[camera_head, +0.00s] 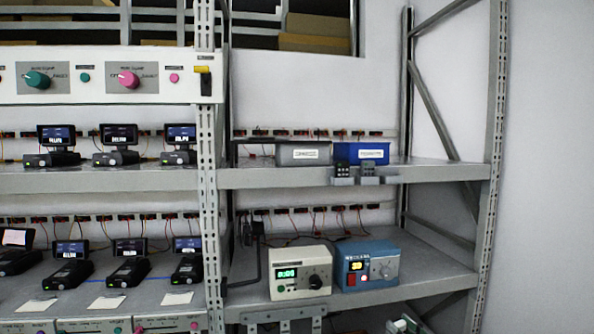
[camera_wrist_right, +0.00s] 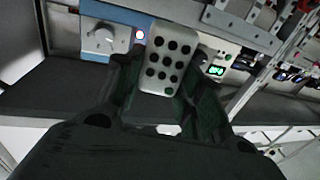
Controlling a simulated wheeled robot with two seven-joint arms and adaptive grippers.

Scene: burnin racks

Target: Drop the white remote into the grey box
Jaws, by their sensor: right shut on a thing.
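The white remote (camera_wrist_right: 163,60) with several dark round buttons shows in the right wrist view. My right gripper (camera_wrist_right: 162,88) is shut on it, with a dark finger on each side of its lower part. The grey box (camera_head: 303,153) with a white label stands on the upper shelf in the head view, left of a blue box (camera_head: 361,152). The inside of the grey box is hidden. A small pale and green shape (camera_head: 405,325) at the bottom edge of the head view is too cut off to identify. My left gripper is not in view.
Two small dark devices hang at the upper shelf's front edge (camera_head: 430,172). Below stand a cream instrument (camera_head: 301,273) and a blue instrument (camera_head: 368,265). A perforated upright (camera_head: 208,200) divides the rack; several handheld devices stand left of it.

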